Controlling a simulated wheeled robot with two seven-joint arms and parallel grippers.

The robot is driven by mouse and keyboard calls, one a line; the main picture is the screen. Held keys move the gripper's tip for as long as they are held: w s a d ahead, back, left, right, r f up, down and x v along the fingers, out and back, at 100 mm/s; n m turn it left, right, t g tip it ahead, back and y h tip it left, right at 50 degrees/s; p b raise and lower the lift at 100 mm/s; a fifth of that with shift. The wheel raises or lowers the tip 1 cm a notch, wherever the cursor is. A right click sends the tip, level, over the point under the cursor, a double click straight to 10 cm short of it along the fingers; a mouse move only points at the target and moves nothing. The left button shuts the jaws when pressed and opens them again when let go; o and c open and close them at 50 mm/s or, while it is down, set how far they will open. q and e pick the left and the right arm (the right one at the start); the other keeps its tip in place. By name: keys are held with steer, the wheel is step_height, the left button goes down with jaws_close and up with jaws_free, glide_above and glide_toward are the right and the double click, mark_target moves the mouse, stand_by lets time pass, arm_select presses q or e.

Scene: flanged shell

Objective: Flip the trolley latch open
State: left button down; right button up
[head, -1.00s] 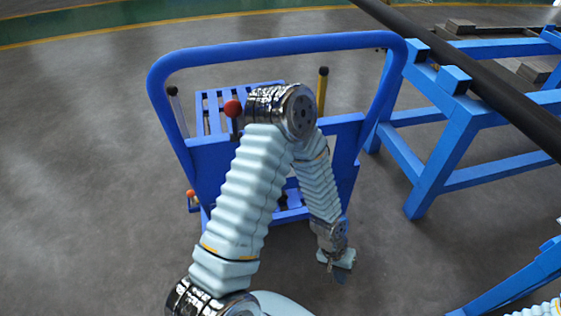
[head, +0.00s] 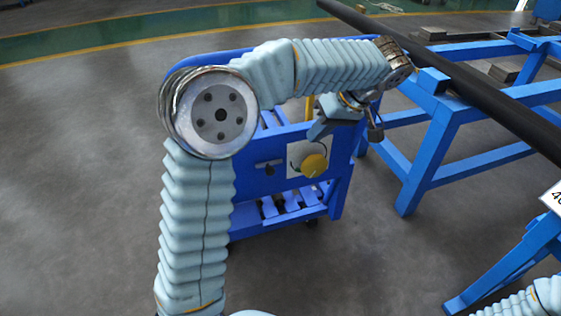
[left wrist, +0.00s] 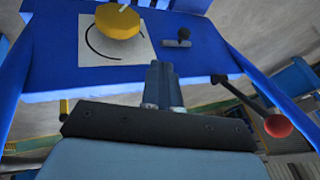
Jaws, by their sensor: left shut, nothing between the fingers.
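The blue trolley (head: 340,180) stands in front of me. Its front panel carries a yellow round knob (head: 315,165) on a white plate with a black arc, and a small dark handle (head: 269,169) beside it; I cannot tell for certain which part is the latch. In the left wrist view the knob (left wrist: 117,21) and the dark handle (left wrist: 178,38) lie beyond my fingers. A black lever with a red ball (left wrist: 277,126) sticks out at right there. My left gripper (head: 315,135) is shut and empty, just above the knob; its fingertips (left wrist: 161,68) seem apart from the panel. My right gripper is out of view.
Another blue frame (head: 510,265) is at lower right. The floor left of the trolley is clear.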

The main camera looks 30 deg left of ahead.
mark_target(271, 167)
arm_select(q)
steer(key=shift+s+a+f, duration=0.6)
steer(key=shift+a+f, duration=0.5)
steer(key=shift+f, duration=0.4)
steer(key=shift+s+a+f, duration=0.55)
steer(key=shift+a+f, duration=0.6)
steer(key=shift+f, duration=0.4)
steer(key=shift+s+a+f, duration=0.6)
steer(key=shift+a+f, duration=0.5)
steer(key=shift+f, duration=0.4)
